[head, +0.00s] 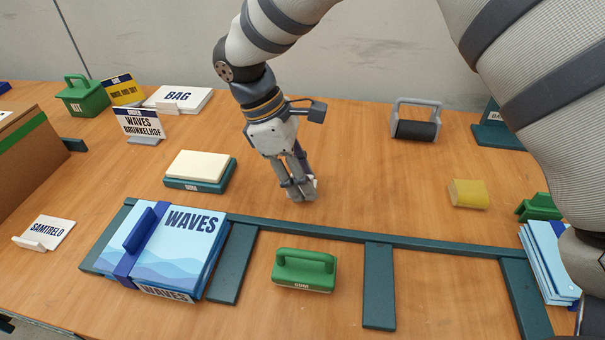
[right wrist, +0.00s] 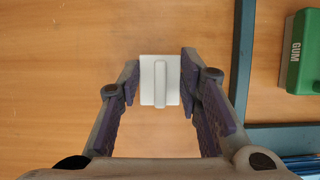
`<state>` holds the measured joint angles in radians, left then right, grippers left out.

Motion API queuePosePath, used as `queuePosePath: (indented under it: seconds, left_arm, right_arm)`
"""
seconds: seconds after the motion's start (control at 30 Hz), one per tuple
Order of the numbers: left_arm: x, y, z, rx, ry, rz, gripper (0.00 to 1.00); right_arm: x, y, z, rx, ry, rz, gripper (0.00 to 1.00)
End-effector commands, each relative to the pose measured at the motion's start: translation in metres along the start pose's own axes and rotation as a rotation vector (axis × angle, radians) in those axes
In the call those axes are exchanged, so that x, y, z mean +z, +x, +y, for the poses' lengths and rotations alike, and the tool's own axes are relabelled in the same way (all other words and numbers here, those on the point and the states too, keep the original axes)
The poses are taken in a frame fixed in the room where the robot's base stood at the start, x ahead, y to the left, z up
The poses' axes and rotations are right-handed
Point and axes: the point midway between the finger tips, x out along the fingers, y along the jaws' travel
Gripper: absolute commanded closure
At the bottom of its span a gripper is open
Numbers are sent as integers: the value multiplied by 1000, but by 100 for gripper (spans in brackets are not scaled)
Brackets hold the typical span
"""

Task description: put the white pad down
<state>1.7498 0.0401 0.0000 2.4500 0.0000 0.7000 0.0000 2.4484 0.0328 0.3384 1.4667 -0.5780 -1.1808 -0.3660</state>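The white pad (right wrist: 147,82) shows in the right wrist view as a small white square with a raised bar along its middle. It lies between the fingers of my right gripper (right wrist: 159,82). The fingers stand wide of the bar, close beside the pad's two edges; whether they touch the edges is hard to tell. In the head view my right gripper (head: 301,190) points down low over the table, behind the teal rail, with the pad mostly hidden at its fingertips. My left gripper is not in view.
A teal frame (head: 379,285) lies in front, with a green GUM block (head: 306,268) and WAVES packs (head: 187,247) beside it. A cream-topped box (head: 198,166) stands left of the gripper. A yellow block (head: 468,194) and black roller (head: 415,130) lie right; the wood between is clear.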

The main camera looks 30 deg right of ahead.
Motion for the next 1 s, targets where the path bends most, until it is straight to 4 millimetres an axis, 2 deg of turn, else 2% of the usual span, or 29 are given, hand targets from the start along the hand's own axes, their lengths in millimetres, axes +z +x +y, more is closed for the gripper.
queuePosePath:
  seconds: [0.03, 0.1, 0.37, 0.47, 0.8, 1.0]
  left_arm:
    - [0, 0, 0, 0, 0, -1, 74]
    - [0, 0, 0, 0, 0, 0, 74]
    - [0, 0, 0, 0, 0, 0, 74]
    - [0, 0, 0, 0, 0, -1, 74]
    - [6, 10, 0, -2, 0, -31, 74]
    - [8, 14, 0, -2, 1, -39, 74]
  right_arm:
    - [0, 0, 0, 0, 0, -1, 59]
    - [0, 0, 0, -1, 0, -1, 48]
    - [0, 0, 0, 0, 0, 0, 48]
    - [1, -9, 1, 2, 1, 0, 48]
    - [0, -95, 0, 0, -1, -1, 48]
    - [0, -120, 0, -1, -1, -3, 48]
